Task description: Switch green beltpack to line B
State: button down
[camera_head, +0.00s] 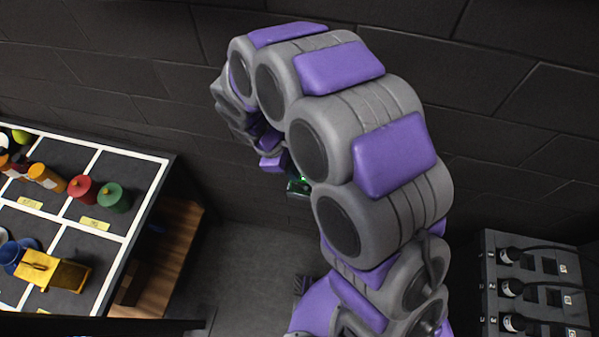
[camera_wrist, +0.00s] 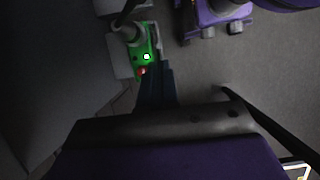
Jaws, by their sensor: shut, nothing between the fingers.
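The green beltpack (camera_wrist: 151,40) is at the upper middle of the wrist view, with a bright green light and a small red spot on its face. A light grey rounded piece lies over its left side. In the head view only a small dark green part of the beltpack (camera_head: 298,187) shows beside my arm, which hides the rest. My gripper (camera_wrist: 158,72) is shut and empty, its dark fingers right beside the beltpack's lower end near the red spot. I cannot tell whether they touch. Line markings on the beltpack are too small to read.
A grey panel (camera_head: 490,262) with plugged black cables stands at lower right. A dark block wall is behind my arm; bare floor (camera_head: 245,265) lies between.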

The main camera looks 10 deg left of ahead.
jog(key=p+v, duration=0.5)
jog(key=v, duration=0.6)
jog(key=shift+a, duration=0.3)
jog(key=shift+a+f, duration=0.15)
